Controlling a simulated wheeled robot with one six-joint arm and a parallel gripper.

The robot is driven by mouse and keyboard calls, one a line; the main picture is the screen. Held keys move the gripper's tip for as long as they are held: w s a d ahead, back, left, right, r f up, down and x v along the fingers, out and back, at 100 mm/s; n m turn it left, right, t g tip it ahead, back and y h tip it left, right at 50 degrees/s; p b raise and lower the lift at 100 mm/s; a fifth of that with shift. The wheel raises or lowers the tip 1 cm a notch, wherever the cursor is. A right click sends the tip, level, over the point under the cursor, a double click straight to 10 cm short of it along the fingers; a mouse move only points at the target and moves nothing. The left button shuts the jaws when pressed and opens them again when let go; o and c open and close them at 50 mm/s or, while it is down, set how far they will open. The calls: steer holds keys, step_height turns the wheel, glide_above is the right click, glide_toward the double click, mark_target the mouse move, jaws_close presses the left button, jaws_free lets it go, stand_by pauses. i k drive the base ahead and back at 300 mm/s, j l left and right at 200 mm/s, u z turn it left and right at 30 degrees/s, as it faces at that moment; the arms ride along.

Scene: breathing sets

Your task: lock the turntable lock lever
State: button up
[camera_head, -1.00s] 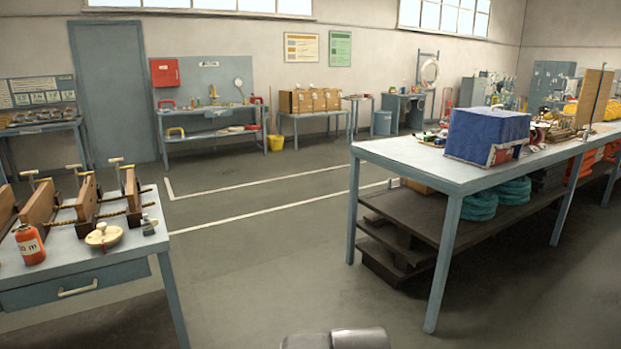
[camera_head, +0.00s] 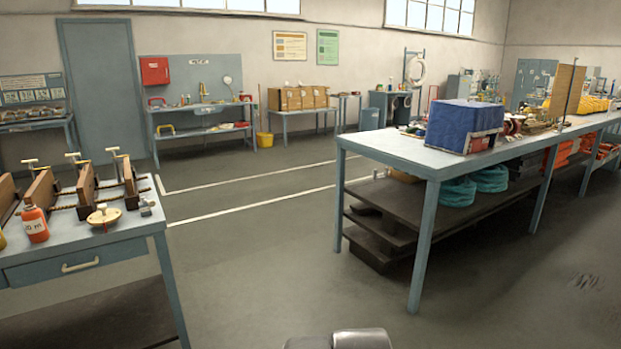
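I cannot make out a turntable lock lever for certain. A round beige disc with a small knob on top (camera_head: 104,215) lies near the front right of the left workbench (camera_head: 97,248). A small grey metal fitting (camera_head: 146,207) stands just right of it; whether either belongs to a turntable is too small to tell. My gripper is not in view. Only a rounded grey part of my own body shows at the bottom edge.
The left bench also holds an orange bottle (camera_head: 35,224) and upright wooden boards (camera_head: 86,191). A long bench (camera_head: 390,150) on the right carries a blue covered box (camera_head: 462,126). Open floor (camera_head: 250,240) lies between the benches. More benches line the back wall.

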mark_target(151, 203)
steer(key=u, duration=1.1)
